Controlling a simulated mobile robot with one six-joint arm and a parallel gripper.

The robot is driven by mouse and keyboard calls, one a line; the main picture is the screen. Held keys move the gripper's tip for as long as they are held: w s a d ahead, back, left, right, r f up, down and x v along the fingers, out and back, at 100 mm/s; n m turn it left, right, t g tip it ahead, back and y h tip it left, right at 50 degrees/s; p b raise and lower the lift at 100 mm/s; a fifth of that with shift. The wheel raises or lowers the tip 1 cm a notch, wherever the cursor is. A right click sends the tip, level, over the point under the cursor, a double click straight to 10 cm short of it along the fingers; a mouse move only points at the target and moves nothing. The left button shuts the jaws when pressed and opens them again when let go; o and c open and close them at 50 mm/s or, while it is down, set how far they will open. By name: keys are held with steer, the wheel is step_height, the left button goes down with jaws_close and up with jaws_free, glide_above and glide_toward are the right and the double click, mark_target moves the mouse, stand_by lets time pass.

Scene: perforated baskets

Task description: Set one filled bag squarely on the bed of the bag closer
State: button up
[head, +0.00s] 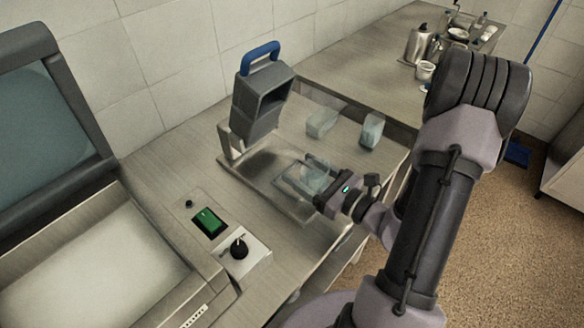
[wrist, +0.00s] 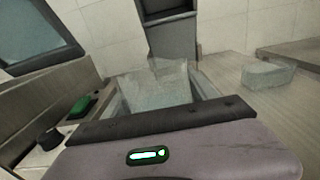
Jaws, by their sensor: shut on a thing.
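The bag closer has a dark grey head (head: 262,98) with a blue handle (head: 260,57), raised over a flat metal bed (head: 245,172). My gripper (head: 322,182) is shut on a clear, pale bag (head: 298,178) at the bed's right part. In the wrist view the same bag (wrist: 155,88) stands up just beyond the dark jaw edge (wrist: 160,118), with the closer's head (wrist: 170,35) behind it. I cannot tell whether the bag touches the bed. Two other filled bags stand on the counter behind the bed, one at left (head: 322,122) and one at right (head: 371,130).
A green switch (head: 209,222) and a black knob (head: 239,247) sit on the counter front left. A large open-lidded machine (head: 95,255) fills the left. A metal jug (head: 420,45) and cups are on the far counter.

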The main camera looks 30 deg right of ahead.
mark_target(328, 183)
steer(key=w, duration=0.5)
steer(key=w+d+f+b, duration=0.1)
steer(key=w, duration=0.2)
steer(key=shift+w, duration=0.15)
steer(key=shift+f+b, duration=1.05)
steer(key=shift+f, duration=0.65)
steer(key=o, duration=1.5)
steer(key=shift+r, duration=0.1)
steer(key=shift+d+r+p, duration=0.1)
steer(key=shift+p, duration=0.2)
steer(key=p+v, duration=0.1)
steer(key=v, duration=1.1)
steer(key=shift+p, duration=0.4)
